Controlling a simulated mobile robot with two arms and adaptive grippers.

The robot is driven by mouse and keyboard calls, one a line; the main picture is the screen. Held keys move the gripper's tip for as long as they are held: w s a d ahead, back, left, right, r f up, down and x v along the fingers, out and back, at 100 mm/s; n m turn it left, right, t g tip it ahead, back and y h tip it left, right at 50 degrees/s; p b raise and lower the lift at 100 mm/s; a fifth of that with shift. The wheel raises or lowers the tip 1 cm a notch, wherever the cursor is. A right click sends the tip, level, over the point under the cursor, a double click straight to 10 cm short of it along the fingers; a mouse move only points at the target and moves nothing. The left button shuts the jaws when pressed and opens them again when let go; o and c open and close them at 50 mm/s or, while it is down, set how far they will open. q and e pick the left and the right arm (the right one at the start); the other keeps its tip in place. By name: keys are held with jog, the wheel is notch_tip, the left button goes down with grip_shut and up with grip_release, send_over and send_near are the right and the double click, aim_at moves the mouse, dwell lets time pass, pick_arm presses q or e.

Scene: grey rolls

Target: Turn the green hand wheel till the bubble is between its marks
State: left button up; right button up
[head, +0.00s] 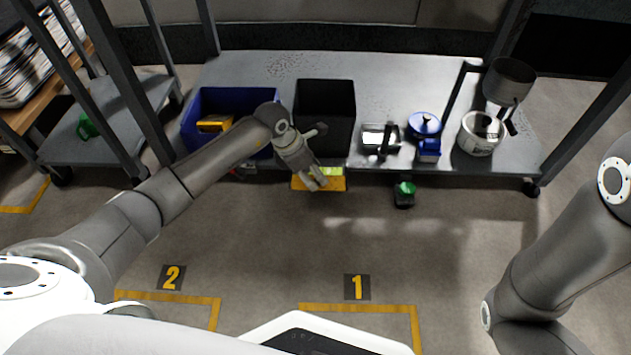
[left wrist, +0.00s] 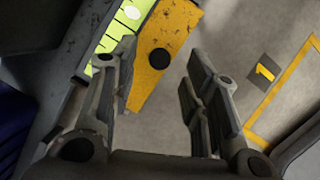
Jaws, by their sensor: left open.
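The green hand wheel (head: 405,188) sits on a small dark block at the table's front edge, right of my left gripper (head: 317,183). A yellow-green level vial (head: 332,171) lies along an orange-yellow plate (head: 336,184) at the same edge. In the left wrist view, the vial (left wrist: 108,43) has dark cross marks and a pale round spot, perhaps the bubble, near its top end; I cannot tell whether it is between the marks. The left gripper (left wrist: 163,70) is open over the plate (left wrist: 170,40), apart from the wheel. My right gripper is out of view.
A blue bin (head: 190,130) and a black bin (head: 325,103) stand behind the left gripper. A small tray, a blue pot (head: 425,125) and a white pot (head: 481,134) stand on the table (head: 395,75). The floor in front is clear.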

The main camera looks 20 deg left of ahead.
pick_arm(q)
jog(key=shift+b+x, duration=0.45)
jog(key=shift+x, duration=0.6)
grip_shut()
